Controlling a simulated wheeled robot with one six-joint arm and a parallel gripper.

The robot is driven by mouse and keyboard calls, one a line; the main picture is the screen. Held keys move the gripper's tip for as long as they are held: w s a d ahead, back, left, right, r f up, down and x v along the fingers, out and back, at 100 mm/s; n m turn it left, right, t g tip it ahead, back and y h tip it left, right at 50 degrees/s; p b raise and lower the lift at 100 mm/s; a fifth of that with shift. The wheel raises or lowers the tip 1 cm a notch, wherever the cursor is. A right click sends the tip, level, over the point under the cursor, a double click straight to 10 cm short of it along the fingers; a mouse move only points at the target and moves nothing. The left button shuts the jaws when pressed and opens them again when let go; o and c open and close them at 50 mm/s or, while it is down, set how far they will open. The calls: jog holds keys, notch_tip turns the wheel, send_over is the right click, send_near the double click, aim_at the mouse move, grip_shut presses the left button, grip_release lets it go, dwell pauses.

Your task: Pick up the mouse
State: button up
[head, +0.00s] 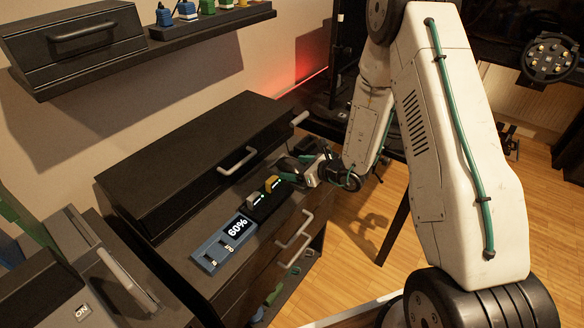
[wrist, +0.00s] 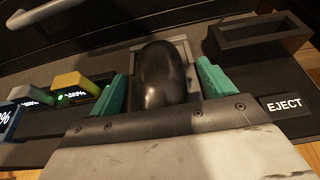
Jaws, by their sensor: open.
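The mouse (wrist: 164,76) is a black, glossy, rounded shape in the wrist view. It sits on a grey square pad (wrist: 186,52) on the dark cabinet top. My gripper (wrist: 164,88) is open, with one green finger on each side of the mouse. A gap shows between each finger and the mouse. The near end of the mouse is hidden by my gripper body. In the head view my gripper (head: 300,172) is over the cabinet's right part, and the mouse is hard to make out there.
Beside the gripper are a yellow-topped block (wrist: 78,84) and a grey-topped block (wrist: 32,96) in a charger. An empty dark tray (wrist: 262,42) and an EJECT label (wrist: 284,105) lie to the right. A blue 60% display (head: 224,242) and a closed black box (head: 190,160) share the cabinet.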

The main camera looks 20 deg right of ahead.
jog(key=shift+w+a, duration=0.1)
jog(key=shift+w, duration=0.05)
jog(key=c, duration=1.1)
